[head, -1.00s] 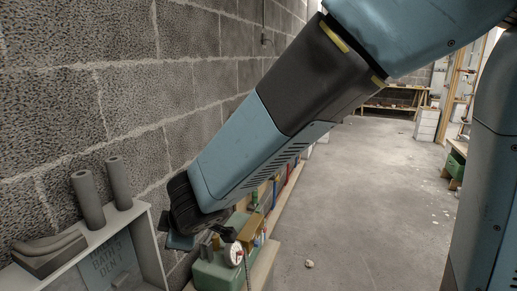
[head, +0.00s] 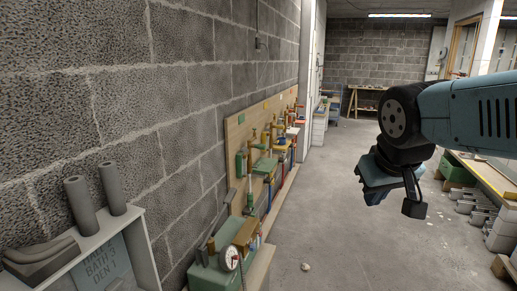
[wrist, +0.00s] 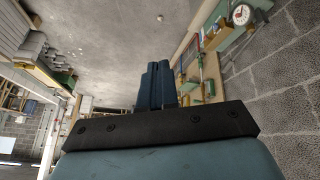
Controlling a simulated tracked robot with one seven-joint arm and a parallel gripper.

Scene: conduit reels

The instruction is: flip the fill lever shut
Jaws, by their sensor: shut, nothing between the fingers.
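My gripper (head: 376,197) hangs over the open floor at the right of the head view, well apart from the wall fittings. In the wrist view its dark blue fingers (wrist: 158,75) are together and empty. A wooden board (head: 233,132) along the left wall carries pipes and small coloured handles. In front of its near end stands a green box unit (head: 208,277) with a round white gauge (head: 231,258); the gauge also shows upside down in the wrist view (wrist: 241,14). I cannot tell which small part is the fill lever, or how it is set.
A grey cabinet (head: 152,250) with two grey tubes (head: 80,205) on top stands at the near left. A bench (head: 489,178) with stacked pieces is at the right. The concrete floor (head: 335,215) between is mostly clear, with a small pale lump (head: 305,267).

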